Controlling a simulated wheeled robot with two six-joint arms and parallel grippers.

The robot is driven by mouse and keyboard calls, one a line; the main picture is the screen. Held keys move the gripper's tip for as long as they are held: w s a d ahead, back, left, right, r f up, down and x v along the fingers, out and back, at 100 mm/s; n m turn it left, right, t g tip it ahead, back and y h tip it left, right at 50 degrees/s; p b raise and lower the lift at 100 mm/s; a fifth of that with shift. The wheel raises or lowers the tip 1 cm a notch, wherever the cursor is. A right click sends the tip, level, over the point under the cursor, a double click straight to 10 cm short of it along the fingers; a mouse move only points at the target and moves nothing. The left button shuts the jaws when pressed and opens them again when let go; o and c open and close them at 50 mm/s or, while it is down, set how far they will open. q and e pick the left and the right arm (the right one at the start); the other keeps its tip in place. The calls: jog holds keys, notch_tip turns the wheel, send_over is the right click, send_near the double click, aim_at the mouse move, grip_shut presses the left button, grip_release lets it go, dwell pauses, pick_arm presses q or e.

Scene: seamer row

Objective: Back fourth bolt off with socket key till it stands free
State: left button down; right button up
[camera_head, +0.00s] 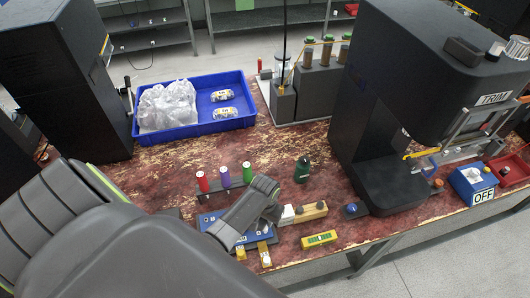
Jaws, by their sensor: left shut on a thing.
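My left arm comes in from the left, and its grey left gripper (268,214) points down at the right side of a blue plate (215,218) on the worn red bench. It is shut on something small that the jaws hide. I cannot make out a socket key or any bolt at the jaws. A rack behind the plate holds upright tools with a red handle (202,181), a purple handle (225,177) and a green handle (247,172). Yellow pieces (265,257) show at the plate's front edge. My right gripper is not in view.
A wooden block (305,212) and a yellow block (319,239) lie right of the gripper. A dark green bottle-like object (302,169) stands behind them. A large black machine (380,110) stands right.

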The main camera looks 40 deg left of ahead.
pick_arm(q)
jog(key=shift+n, duration=1.2)
jog(key=n, duration=0.2)
jog(key=shift+n, duration=0.8)
jog(key=n, duration=0.3)
jog(key=shift+n, duration=0.4)
jog(key=shift+s, duration=0.1)
jog(key=shift+r, duration=0.35)
